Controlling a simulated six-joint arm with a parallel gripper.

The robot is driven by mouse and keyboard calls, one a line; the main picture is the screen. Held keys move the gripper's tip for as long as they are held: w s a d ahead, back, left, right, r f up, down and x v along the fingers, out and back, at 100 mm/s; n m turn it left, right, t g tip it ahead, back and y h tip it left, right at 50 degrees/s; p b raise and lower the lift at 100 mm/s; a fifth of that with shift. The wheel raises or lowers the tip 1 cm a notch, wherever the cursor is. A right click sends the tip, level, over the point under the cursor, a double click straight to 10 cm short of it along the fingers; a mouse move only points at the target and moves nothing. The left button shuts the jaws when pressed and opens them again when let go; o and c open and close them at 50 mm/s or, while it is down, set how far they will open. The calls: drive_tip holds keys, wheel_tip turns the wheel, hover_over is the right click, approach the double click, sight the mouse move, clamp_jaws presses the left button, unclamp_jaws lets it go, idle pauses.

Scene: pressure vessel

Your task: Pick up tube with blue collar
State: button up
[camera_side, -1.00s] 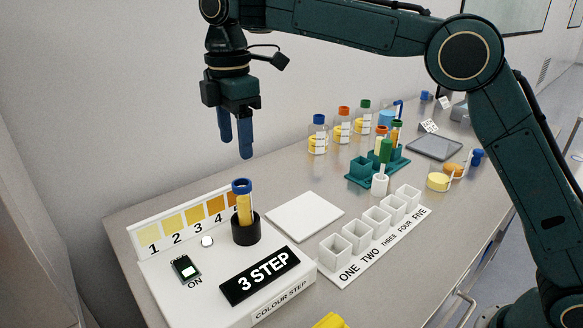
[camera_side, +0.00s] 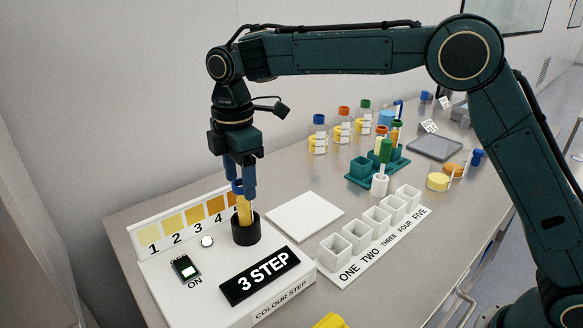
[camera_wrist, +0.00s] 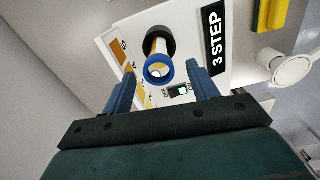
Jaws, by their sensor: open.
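The tube with the blue collar (camera_side: 244,210) stands upright in the black round holder (camera_side: 246,235) on the white colour-step box (camera_side: 215,268). Its lower part is hidden in the holder, and yellow content shows below the collar. In the wrist view, its blue collar (camera_wrist: 159,69) is an open ring a little ahead of and between my fingers. In the wrist view my gripper (camera_wrist: 162,78) is open, with a gap on both sides of the collar.
A numbered colour strip (camera_side: 187,220) stands behind the holder. A white pad (camera_side: 304,216) and a row of white cups (camera_side: 370,228) lie to the right. A green rack (camera_side: 362,168) with tubes and several capped bottles (camera_side: 342,126) stand farther back.

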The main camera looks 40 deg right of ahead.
drive_tip(key=shift+f, duration=0.2)
drive_tip(key=shift+d+f, duration=0.1)
drive_tip(key=shift+f, duration=2.45)
drive_tip(key=c, duration=1.1)
drive_tip(key=shift+c, duration=0.2)
drive_tip(key=shift+r, duration=0.2)
wheel_tip(320, 180, up, 20)
drive_tip(key=shift+f, duration=0.2)
